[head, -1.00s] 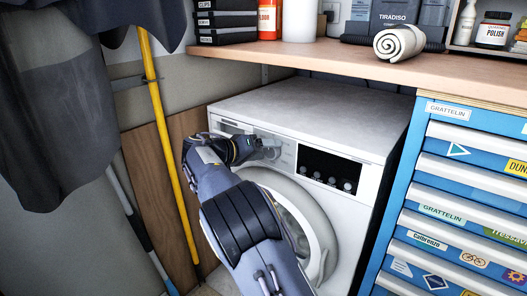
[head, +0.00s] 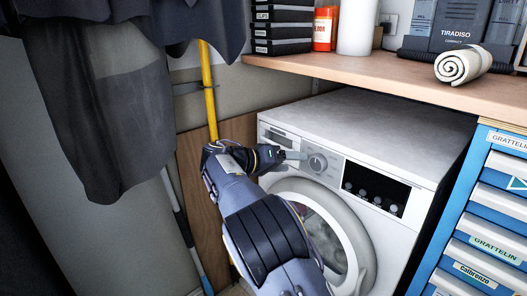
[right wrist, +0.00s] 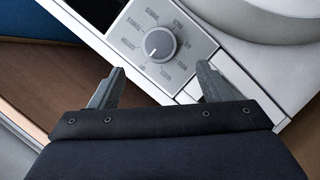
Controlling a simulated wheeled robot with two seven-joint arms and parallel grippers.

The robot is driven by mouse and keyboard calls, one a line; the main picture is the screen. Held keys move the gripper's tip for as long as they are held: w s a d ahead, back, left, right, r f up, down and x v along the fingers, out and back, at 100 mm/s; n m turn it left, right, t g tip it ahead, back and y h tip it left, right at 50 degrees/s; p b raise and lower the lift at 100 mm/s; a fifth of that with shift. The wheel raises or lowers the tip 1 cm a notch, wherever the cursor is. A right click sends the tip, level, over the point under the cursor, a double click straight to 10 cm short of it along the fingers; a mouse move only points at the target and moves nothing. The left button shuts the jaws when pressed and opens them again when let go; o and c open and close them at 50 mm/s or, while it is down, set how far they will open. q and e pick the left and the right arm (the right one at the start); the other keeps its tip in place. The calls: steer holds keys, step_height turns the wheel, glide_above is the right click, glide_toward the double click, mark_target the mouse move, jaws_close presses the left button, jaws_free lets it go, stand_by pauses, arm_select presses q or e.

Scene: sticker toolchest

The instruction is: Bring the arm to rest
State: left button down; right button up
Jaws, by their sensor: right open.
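My right gripper (head: 298,155) is in front of the upper left of the white washing machine (head: 350,115), just left of its round dial (head: 318,163). In the right wrist view its two fingers (right wrist: 160,72) are apart with nothing between them. The silver dial (right wrist: 160,43) lies beyond the fingertips, clear of them, with lettering around it. My right arm reaches up across the left side of the machine and hides part of its round door (head: 340,235). My left gripper is not in view.
A wooden worktop (head: 400,80) with a rolled towel (head: 463,65) overhangs the machine's back. A blue drawer chest (head: 450,235) stands at right. Dark clothes (head: 100,110) hang at left, near a yellow pole (head: 209,95) against the wall.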

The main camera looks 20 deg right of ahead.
steer(key=s+d+f+n+g+y, duration=0.1)
steer(key=s+d+f+y, duration=0.75)
steer(key=s, duration=0.35)
steer(key=s+a+f+n+t+y, duration=0.2)
steer(key=s+a+y, duration=0.3)
steer(key=s+a, duration=0.6)
steer(key=s+a+f+n+t+y, duration=0.25)
steer(key=s+a+y, duration=0.3)
steer(key=s, duration=0.85)
step_height(320, 180, up, 32)
steer(key=a+p, duration=0.1)
steer(key=p, duration=3.1)
steer(key=shift+s+r, duration=0.2)
steer(key=shift+s, duration=0.2)
steer(key=shift+t, duration=0.25)
steer(key=shift+c, duration=0.4)
